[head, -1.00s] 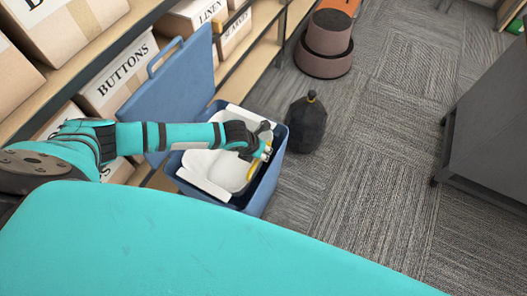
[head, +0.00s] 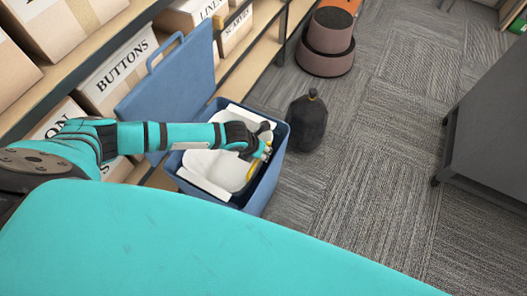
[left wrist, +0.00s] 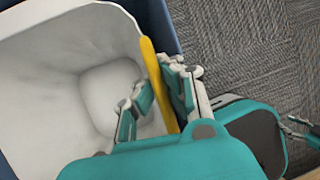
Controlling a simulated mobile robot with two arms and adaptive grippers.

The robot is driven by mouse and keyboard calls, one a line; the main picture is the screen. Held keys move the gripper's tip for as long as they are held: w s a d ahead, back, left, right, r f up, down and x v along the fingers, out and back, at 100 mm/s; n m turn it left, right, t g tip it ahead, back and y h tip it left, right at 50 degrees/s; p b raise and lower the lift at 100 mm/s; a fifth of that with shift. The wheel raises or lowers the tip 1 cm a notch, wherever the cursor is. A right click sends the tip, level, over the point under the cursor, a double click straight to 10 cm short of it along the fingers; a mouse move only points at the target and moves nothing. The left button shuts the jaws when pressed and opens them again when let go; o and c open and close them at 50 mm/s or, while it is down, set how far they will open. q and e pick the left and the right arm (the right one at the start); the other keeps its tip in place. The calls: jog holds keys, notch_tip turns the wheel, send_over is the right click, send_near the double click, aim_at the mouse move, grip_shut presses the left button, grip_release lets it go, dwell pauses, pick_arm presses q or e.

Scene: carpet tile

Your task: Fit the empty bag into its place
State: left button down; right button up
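The white bag (head: 218,170) lines the inside of a blue bin (head: 262,192) and is spread open and empty. Its yellow edge strip shows in the left wrist view (left wrist: 149,62), along the bin's side. My left gripper (head: 262,150) is at the bin's right rim. In the left wrist view its fingertips (left wrist: 157,80) close in on either side of the yellow strip, one finger inside the bag and one outside. My right gripper is out of the head view. A small part that looks like it (left wrist: 302,132) shows at the left wrist view's right edge, its fingers unclear.
The bin's blue lid (head: 178,85) stands open against the shelf. A tied black bag (head: 307,122) stands on the carpet just right of the bin. Boxes (head: 118,75) fill the shelves at left. A dark grey cabinet (head: 490,125) is at right, with free carpet between.

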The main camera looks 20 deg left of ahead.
pick_arm(q)
jog(key=shift+f+b, duration=0.5)
jog(key=shift+f, duration=0.35)
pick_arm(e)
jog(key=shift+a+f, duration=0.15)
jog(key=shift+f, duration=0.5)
pick_arm(q)
jog(key=shift+a+f+b, duration=0.2)
jog(key=shift+f+b, duration=0.55)
jog(key=shift+f, duration=0.3)
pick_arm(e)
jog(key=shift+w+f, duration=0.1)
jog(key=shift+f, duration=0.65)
pick_arm(q)
jog(key=c, duration=1.4)
grip_release()
jog(key=shift+s+r, duration=0.1)
jog(key=v, duration=0.7)
jog(key=shift+s+a+r, duration=0.15)
jog(key=shift+a+r, duration=0.05)
jog(key=shift+r, duration=0.1)
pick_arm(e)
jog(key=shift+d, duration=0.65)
